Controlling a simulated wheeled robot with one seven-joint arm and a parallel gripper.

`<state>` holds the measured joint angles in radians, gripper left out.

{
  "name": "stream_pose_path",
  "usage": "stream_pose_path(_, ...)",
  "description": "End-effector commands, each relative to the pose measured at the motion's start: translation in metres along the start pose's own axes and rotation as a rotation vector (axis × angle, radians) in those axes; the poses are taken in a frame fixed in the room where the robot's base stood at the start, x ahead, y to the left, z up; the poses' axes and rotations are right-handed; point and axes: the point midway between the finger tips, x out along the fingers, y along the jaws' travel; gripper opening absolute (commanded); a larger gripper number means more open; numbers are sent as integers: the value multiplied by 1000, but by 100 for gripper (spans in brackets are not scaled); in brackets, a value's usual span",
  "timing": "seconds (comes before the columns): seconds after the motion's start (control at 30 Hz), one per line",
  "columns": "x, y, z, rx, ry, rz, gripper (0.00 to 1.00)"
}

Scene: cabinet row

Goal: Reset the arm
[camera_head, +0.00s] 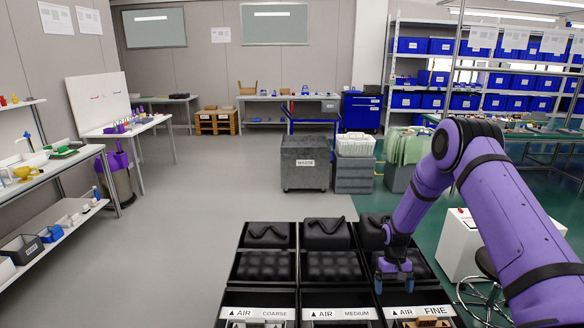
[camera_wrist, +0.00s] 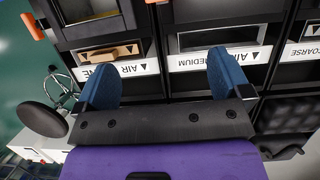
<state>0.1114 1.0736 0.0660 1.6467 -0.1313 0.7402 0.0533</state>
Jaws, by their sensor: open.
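My purple arm reaches in from the right in the head view. My gripper (camera_head: 393,275) points down over the right column of the black cabinet row, near the front panel labelled "AIR FINE" (camera_head: 420,311). In the wrist view my gripper (camera_wrist: 165,80) shows two blue fingers spread wide apart with nothing between them. The fingers hang in front of the cabinet labels "AIR FINE" and "AIR MEDIUM" (camera_wrist: 205,62). Whether the fingertips touch the cabinet cannot be told.
The cabinet row (camera_head: 295,238) has bumpy black pads and black bags in its compartments. A grey waste bin (camera_head: 305,165) stands behind. Grey floor at left is clear.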

Motion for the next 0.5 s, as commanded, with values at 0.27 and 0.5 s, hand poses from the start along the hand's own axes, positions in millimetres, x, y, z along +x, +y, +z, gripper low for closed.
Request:
stream_pose_path(0.27, -119, -3, 34, 0, 104, 15, 96)
stream_pose_path(0.5, -204, -6, 79, 0, 191, 24, 96)
